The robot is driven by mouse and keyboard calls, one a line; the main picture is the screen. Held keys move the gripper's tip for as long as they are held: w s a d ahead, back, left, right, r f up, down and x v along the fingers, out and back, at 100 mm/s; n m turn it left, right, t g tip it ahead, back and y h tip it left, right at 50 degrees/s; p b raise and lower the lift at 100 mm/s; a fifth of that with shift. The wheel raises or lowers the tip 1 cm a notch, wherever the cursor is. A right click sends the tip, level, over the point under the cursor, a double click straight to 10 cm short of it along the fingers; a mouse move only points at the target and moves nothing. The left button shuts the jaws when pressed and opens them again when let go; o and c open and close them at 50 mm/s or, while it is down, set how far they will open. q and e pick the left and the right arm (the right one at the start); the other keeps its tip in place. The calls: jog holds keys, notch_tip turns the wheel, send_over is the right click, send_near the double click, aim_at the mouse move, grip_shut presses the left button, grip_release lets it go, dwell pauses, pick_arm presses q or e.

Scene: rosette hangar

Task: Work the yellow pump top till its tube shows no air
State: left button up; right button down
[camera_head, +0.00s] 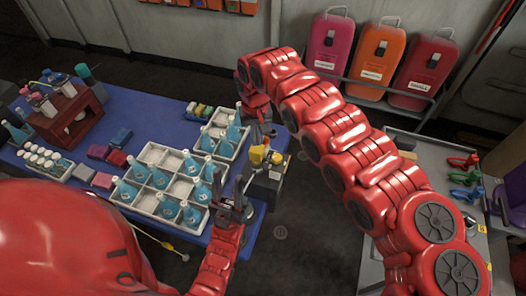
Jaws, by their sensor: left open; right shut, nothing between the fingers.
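A red stand (68,122) at the table's far left holds several small bottles with pump-like tops. One of them carries a thin yellow top (38,83); it is small, and its tube cannot be made out. A separate yellow device (259,156) sits on a grey-black box at the table's right end. My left gripper (238,188) is open and empty, just left of and in front of that box, by the bottle crate. My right gripper (262,127) is shut and empty behind the yellow device. Both grippers are far from the red stand.
Pink, orange and red cases (376,54) stand against the wall. A grey bench (433,158) with coloured clips is at right.

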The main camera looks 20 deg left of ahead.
notch_tip(320, 180, up, 7)
jog(key=p, duration=0.1)
dwell(0.7)
jog(key=shift+f, duration=0.1)
dwell(0.4)
